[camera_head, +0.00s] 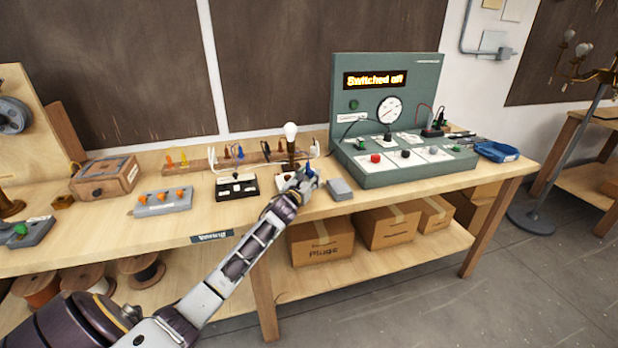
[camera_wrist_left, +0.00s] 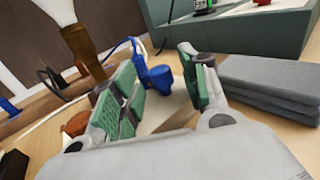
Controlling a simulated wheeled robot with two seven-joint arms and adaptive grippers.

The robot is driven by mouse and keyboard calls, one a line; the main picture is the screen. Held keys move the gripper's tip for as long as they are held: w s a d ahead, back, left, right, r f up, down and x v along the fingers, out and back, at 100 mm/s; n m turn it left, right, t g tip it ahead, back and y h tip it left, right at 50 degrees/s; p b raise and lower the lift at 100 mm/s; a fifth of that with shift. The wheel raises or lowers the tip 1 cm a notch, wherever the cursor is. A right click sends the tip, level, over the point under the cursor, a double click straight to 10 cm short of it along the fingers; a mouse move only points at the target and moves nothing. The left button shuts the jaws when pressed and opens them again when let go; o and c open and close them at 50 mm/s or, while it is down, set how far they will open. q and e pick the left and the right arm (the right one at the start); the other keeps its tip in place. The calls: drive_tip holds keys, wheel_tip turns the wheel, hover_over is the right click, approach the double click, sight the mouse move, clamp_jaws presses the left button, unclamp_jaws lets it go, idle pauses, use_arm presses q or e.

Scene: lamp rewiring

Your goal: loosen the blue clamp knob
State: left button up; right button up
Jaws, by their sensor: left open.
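The blue clamp knob (camera_wrist_left: 160,79) is in the left wrist view, just beyond and between my left gripper's (camera_wrist_left: 158,92) green-padded fingers, with bench surface showing around it. The fingers are open and stand apart on either side of it. I cannot tell whether either pad touches it. In the head view my left gripper (camera_head: 303,181) reaches over the bench in front of the lamp, and a bit of blue (camera_head: 309,170) shows at its tips. The lamp's brown stem (camera_head: 291,152) with a white bulb (camera_head: 290,131) stands just behind. The gripper hides most of the clamp's base.
A grey block stack (camera_head: 340,189) lies close on the right. The green test panel (camera_head: 408,163) stands beyond it, its sign reading "Switched off". A black-and-white switch box (camera_head: 237,186) sits to the left. A wooden rack (camera_head: 200,163) with coloured pegs runs behind.

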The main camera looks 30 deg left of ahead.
use_arm(q)
clamp_jaws()
idle(0.3)
drive_tip(key=shift+y, duration=0.3)
use_arm(e)
drive_tip(key=shift+w+a, duration=0.1)
drive_tip(key=shift+w, duration=0.1)
